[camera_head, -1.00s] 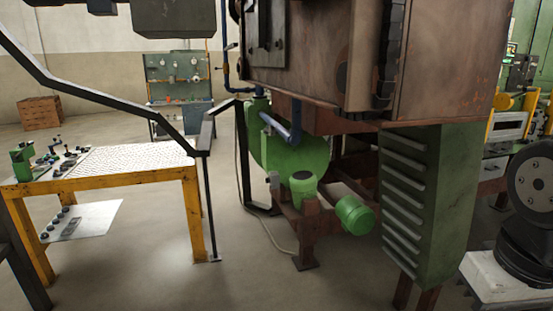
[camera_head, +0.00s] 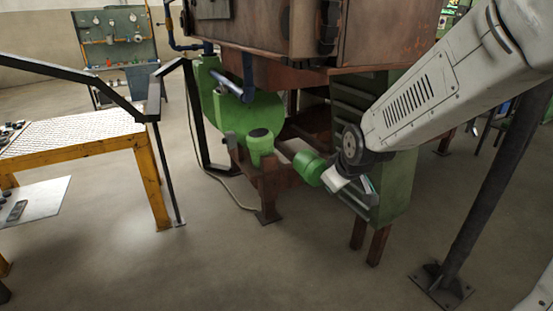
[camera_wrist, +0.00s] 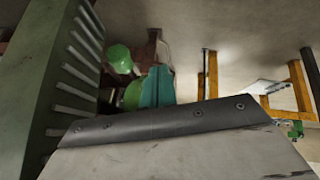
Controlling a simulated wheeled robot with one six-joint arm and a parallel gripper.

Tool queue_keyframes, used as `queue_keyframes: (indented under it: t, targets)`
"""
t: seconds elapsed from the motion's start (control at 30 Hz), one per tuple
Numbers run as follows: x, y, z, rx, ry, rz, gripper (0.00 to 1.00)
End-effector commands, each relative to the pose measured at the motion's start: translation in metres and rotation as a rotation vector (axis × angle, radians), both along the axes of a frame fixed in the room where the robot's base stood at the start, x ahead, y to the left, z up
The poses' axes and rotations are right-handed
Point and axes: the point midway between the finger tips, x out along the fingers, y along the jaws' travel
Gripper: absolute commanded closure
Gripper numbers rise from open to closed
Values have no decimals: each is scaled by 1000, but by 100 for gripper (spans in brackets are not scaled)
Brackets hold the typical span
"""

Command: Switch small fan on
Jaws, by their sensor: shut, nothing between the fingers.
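A green rounded fan housing (camera_head: 252,110) sits low under the rusty furnace body. A green cup-shaped part with a dark top (camera_head: 260,146) and a green cylinder, likely a motor (camera_head: 308,166), are at its front. I cannot make out a switch. In the head view my gripper is at the end of my arm, just right of the cylinder, and its fingers are mostly hidden. In the wrist view my gripper (camera_wrist: 158,76) shows as teal fingers, shut and empty, in front of the green parts (camera_wrist: 120,58). I cannot tell whether it touches them.
A green ribbed cabinet (camera_head: 362,125) stands behind my arm; it fills the left of the wrist view (camera_wrist: 50,85). A yellow-framed table (camera_head: 153,185) and black railing (camera_head: 98,90) stand left. A dark post (camera_head: 490,190) stands right. The front floor is clear.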

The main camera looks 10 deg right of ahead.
Motion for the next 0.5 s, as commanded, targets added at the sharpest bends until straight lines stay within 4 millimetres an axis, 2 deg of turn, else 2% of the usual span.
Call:
queue_keyframes:
  t: [0.03,0.2,0.4,0.5]
  targets:
    - [21,2,-20,-23,-28,35,100]
    - [82,5,-75,-121,-176,144,100]
    - [129,8,-147,-263,-346,262,100]
    - [142,9,-186,-345,-428,314,100]
